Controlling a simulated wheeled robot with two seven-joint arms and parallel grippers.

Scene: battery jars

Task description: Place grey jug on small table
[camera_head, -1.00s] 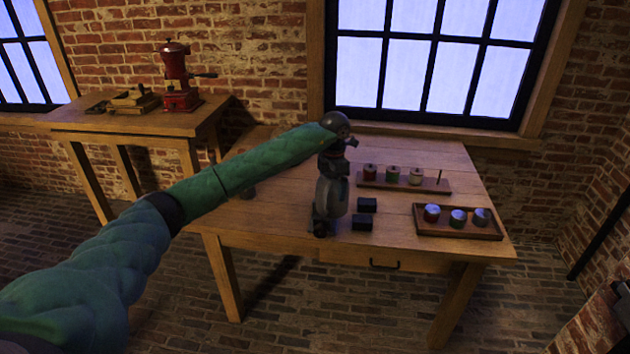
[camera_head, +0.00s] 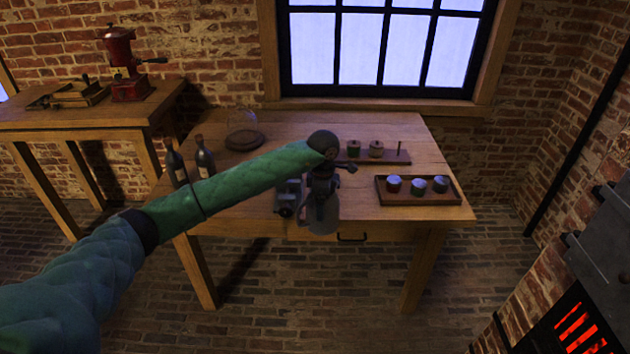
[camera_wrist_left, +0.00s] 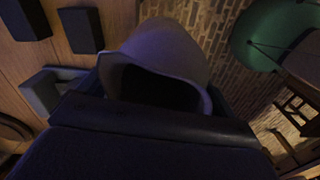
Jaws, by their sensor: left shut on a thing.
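The grey jug (camera_head: 322,220) is in my left gripper (camera_head: 320,200), at the front edge of the large table (camera_head: 440,160). In the left wrist view the grey jug (camera_wrist_left: 170,45) shows its rounded body and dark opening, between the jaws of my left gripper (camera_wrist_left: 155,90). Brick floor shows beyond it there. My wrist hides part of the jug in the head view. A smaller table (camera_head: 30,122) stands at the left against the brick wall. My right gripper is not in view.
A red grinder (camera_head: 128,70) and a wooden box (camera_head: 82,92) are on the smaller table. Two dark bottles (camera_head: 205,155), a glass dome (camera_head: 243,125), a spool rack (camera_head: 400,157) and a jar tray (camera_head: 420,200) are on the large table. A glowing stove (camera_head: 585,325) stands right.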

